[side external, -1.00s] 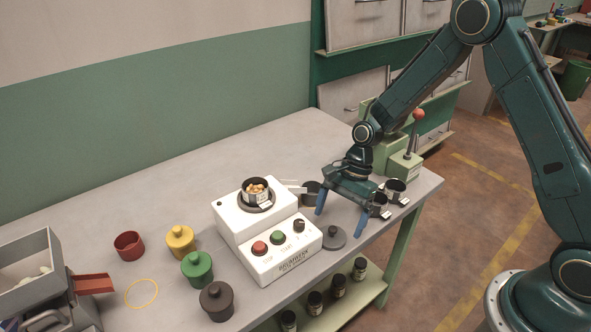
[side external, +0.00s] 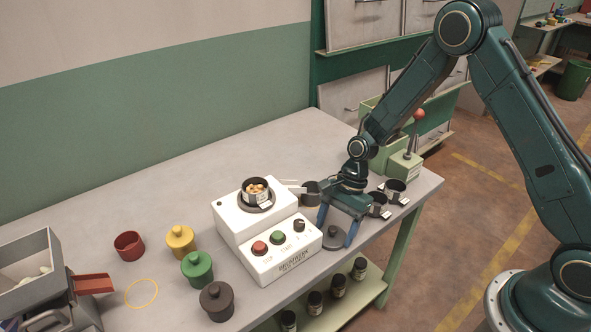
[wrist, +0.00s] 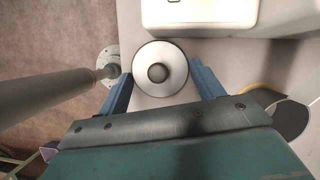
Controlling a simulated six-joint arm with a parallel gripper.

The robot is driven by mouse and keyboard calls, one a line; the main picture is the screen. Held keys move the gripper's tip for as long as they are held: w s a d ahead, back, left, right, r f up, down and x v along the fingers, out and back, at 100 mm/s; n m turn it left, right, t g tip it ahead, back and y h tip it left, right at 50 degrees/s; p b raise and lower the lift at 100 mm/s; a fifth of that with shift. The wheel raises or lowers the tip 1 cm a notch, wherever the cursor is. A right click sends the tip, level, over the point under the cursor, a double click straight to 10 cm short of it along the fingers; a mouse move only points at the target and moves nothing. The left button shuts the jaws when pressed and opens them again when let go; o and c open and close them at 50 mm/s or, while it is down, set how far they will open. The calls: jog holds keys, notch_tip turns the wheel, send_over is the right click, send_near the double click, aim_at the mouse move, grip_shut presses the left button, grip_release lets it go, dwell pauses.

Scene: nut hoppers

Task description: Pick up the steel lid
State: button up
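The steel lid (side external: 334,238) is a round grey disc with a knob, lying on the table beside the white machine. It also shows in the wrist view (wrist: 160,88), centred between my fingers with its dark knob facing the camera. My gripper (side external: 335,233) is open, its two blue fingers spread on either side of the lid. The fingertips are low, near the lid; I cannot tell whether they touch it. Nothing is held. The gripper partly covers the lid in the side view.
The white machine (side external: 247,228) with buttons and a cup of nuts stands just left. Small dark cups (side external: 397,188) stand right of my gripper, near the table edge. A dark pan (side external: 311,187) is behind. Coloured pots, including a green one (side external: 197,270), stand further left.

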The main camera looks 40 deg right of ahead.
jog(key=c, duration=0.4)
jog(key=shift+r, duration=0.15)
notch_tip(320, 180, up, 20)
jog(key=shift+f, duration=0.1)
dwell(0.6)
jog(key=shift+w+a, duration=0.1)
jog(key=shift+w, duration=0.05)
dwell(0.4)
jog(key=w+a, duration=0.3)
jog(key=w, duration=0.1)
jog(key=w+a, duration=0.3)
jog(key=w, duration=0.1)
jog(key=w+a, duration=0.4)
jog(key=shift+w+a+r, duration=0.1)
jog(key=shift+w+r, duration=0.05)
jog(key=shift+r, duration=0.1)
jog(key=shift+w+a, duration=0.45)
jog(key=shift+a, duration=0.3)
